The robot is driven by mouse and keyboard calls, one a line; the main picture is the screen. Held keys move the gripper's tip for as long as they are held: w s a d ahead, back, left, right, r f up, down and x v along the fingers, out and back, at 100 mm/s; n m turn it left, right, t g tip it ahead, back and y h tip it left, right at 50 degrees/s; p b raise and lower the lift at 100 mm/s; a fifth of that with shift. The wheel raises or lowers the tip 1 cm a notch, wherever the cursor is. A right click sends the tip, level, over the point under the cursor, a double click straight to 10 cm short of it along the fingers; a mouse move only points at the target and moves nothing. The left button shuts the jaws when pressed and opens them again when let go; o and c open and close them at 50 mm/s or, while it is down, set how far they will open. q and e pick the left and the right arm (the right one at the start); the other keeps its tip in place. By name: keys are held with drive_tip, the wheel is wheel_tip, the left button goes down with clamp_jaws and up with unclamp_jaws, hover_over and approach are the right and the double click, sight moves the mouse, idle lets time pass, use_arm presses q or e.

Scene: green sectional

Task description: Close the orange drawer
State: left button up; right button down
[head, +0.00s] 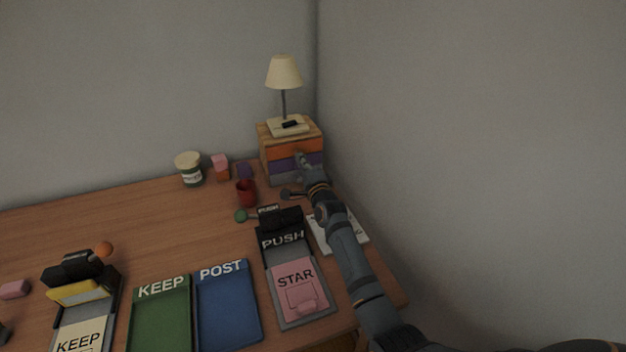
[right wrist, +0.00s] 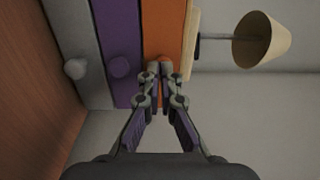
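A small wooden drawer unit (head: 262,150) stands at the back right corner of the desk, with an orange drawer on top, a purple one below and a grey one lowest. The orange drawer (head: 290,150) looks about flush with the others; it also shows in the right wrist view (right wrist: 163,30). My right gripper (head: 301,158) reaches the front of the unit. My left gripper is not in view.
A lamp (head: 284,72) stands on the unit. A red cup (head: 246,193), a jar (head: 188,168) and small blocks are left of it. A black PUSH device (head: 282,237) and a white paper (head: 350,231) lie near my right arm. The wall is close on the right.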

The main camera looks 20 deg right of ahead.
drive_tip(key=s, duration=1.2)
drive_tip(key=shift+d+f, duration=0.25)
drive_tip(key=shift+f, duration=0.15)
